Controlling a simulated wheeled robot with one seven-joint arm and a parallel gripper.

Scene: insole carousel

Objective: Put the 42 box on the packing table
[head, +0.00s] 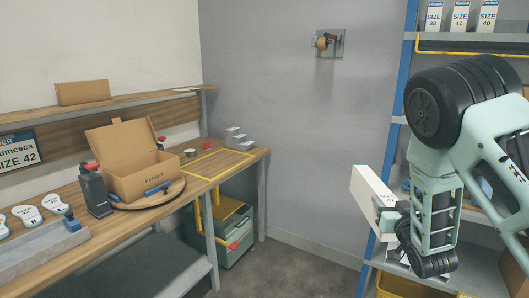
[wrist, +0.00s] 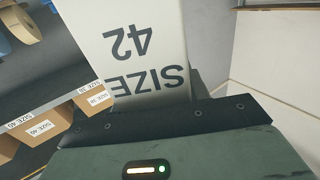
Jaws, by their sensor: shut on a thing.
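My gripper (head: 392,220) is shut on a white box, the 42 box (head: 370,190), at the right of the head view, in front of the shelf rack. In the wrist view the 42 box (wrist: 130,45) shows "SIZE 42" upside down and reaches out from between my jaws. The packing table (head: 230,166) runs along the wall at the left of the head view, apart from the box. A yellow outlined area marks its right end. A sign on the left reads "SIZE 42".
An open cardboard carton (head: 140,180) stands on a round turntable on the table. A black dispenser (head: 94,190) is beside it. The shelf rack (head: 408,70) holds white size boxes on top. A green bin (head: 232,235) sits under the table. Open floor lies between table and rack.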

